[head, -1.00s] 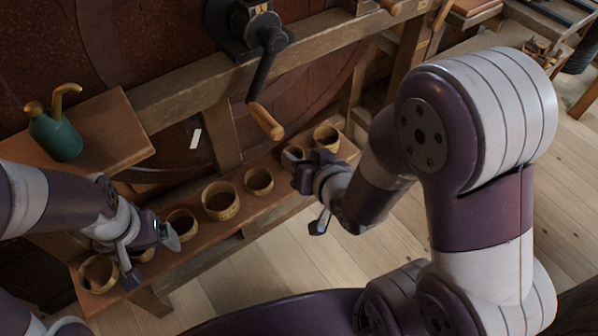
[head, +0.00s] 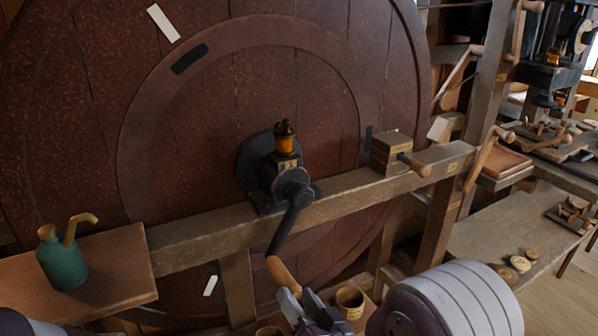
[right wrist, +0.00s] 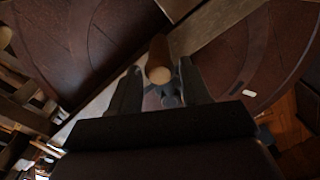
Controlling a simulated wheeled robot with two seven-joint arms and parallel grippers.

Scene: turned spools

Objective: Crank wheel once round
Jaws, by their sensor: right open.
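The large red-brown wheel (head: 90,120) stands upright behind a wooden beam. Its crank has a dark arm (head: 288,228) hanging down and slightly left from the hub, with a wooden handle (head: 283,272) at its lower end. My right gripper (head: 289,296) is at the handle's lower end. In the right wrist view the handle (right wrist: 158,62) shows end-on between the two spread fingers of the open gripper (right wrist: 160,88). I cannot tell whether a finger touches it. My left gripper is out of view.
A green oil can (head: 63,262) stands on a wooden shelf (head: 115,262) at left. A wooden block (head: 388,150) with a peg sits on the beam (head: 350,203) right of the crank. A cup (head: 349,302) stands just right of my right gripper.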

